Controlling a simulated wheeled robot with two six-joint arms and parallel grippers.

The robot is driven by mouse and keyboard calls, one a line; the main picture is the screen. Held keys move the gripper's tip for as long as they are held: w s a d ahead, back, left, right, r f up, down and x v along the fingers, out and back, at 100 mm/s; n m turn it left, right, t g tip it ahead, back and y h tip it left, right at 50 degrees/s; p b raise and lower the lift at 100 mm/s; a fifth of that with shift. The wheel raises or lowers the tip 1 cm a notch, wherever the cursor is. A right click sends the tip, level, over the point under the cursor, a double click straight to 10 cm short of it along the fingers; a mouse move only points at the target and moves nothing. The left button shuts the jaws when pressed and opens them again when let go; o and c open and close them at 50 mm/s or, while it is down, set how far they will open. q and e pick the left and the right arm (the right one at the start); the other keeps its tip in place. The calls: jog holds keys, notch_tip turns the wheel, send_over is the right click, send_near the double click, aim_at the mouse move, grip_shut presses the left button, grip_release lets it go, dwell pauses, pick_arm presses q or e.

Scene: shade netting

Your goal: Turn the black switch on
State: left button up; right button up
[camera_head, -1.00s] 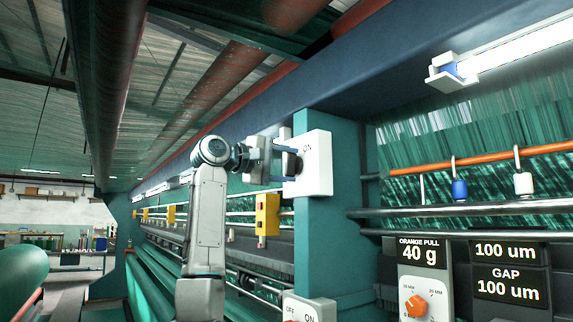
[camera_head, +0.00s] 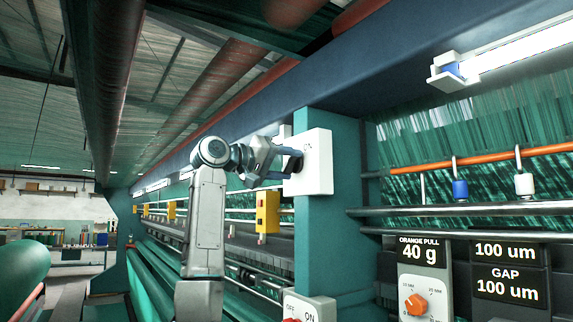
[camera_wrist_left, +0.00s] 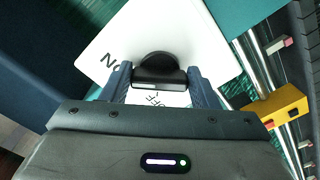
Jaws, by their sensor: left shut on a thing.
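The black switch (camera_head: 297,164) is a round knob with a raised bar on a white plate (camera_head: 320,172), fixed to a teal post. My left gripper (camera_head: 288,164) is at the plate, shut on the knob and partly hiding it. In the left wrist view, the knob (camera_wrist_left: 158,66) sits between the two blue-grey fingers, its bar crosswise between them. The plate (camera_wrist_left: 205,40) shows part of the ON lettering to the left and OFF lettering below the knob, partly covered. My right gripper is out of view.
A second switch box (camera_head: 308,306) marked OFF and ON stands below. A yellow box (camera_head: 267,212) hangs left of the post. A panel with an orange dial (camera_head: 416,304) is at right. A blue beam (camera_head: 250,122) runs above.

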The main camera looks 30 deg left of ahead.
pick_arm(q)
jog(key=shift+f, duration=0.2)
jog(key=o, duration=0.8)
jog(key=shift+c, duration=0.2)
jog(key=shift+o, duration=1.1)
jog(key=shift+r, duration=0.15)
jog(key=shift+s, duration=0.1)
jog(key=b+v, duration=0.5)
jog(key=v, duration=0.5)
jog(key=shift+s+a, duration=0.2)
jog(key=shift+s, duration=0.1)
